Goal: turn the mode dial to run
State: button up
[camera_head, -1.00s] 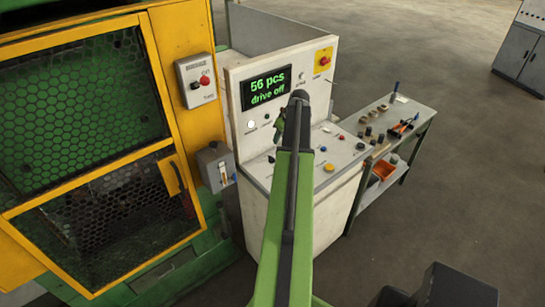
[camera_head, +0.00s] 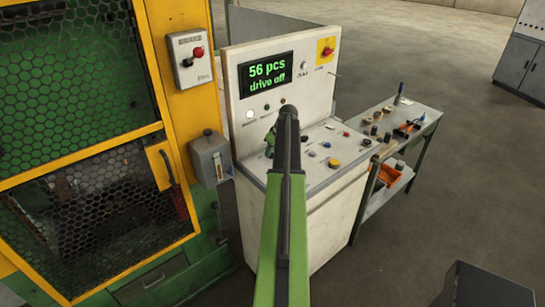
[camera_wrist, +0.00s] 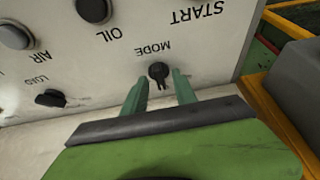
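The mode dial (camera_wrist: 158,72) is a small black knob under the label MODE, which reads upside down in the wrist view. Its narrow grip points toward my gripper. My gripper (camera_wrist: 160,88) is open, with one green finger on each side of the dial's lower part. I cannot tell whether either finger touches it. In the head view my gripper (camera_head: 270,142) is at the left of the control console (camera_head: 310,215), just above its sloping desk. My arm and gripper hide the dial there. The display (camera_head: 266,81) reads "56 pcs" and "drive off".
Near the dial are the LOAD knob (camera_wrist: 51,98), OIL button (camera_wrist: 94,9) and AIR button (camera_wrist: 16,36). A yellow-framed guard (camera_head: 165,165) and grey box (camera_head: 209,158) stand left of the console. A workbench (camera_head: 421,125) with small parts stands at right. Open floor lies beyond.

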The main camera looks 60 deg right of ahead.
jog(key=shift+r, duration=0.1)
grip_shut()
jog(key=shift+s+a, duration=0.1)
jog(key=shift+m, duration=0.3)
jog(key=m, duration=0.2)
jog(key=m+g+h, duration=0.1)
jog(key=m, duration=0.1)
jog(key=shift+w+a+h, duration=0.2)
jog(key=shift+h, duration=0.1)
jog(key=shift+w+m+g+h, duration=0.1)
jog(key=shift+m+g+h, duration=0.2)
jog(key=shift+m, duration=0.75)
jog(key=shift+w+m+g+h, duration=0.1)
jog(key=shift+m+g, duration=0.3)
jog(key=shift+m, duration=0.65)
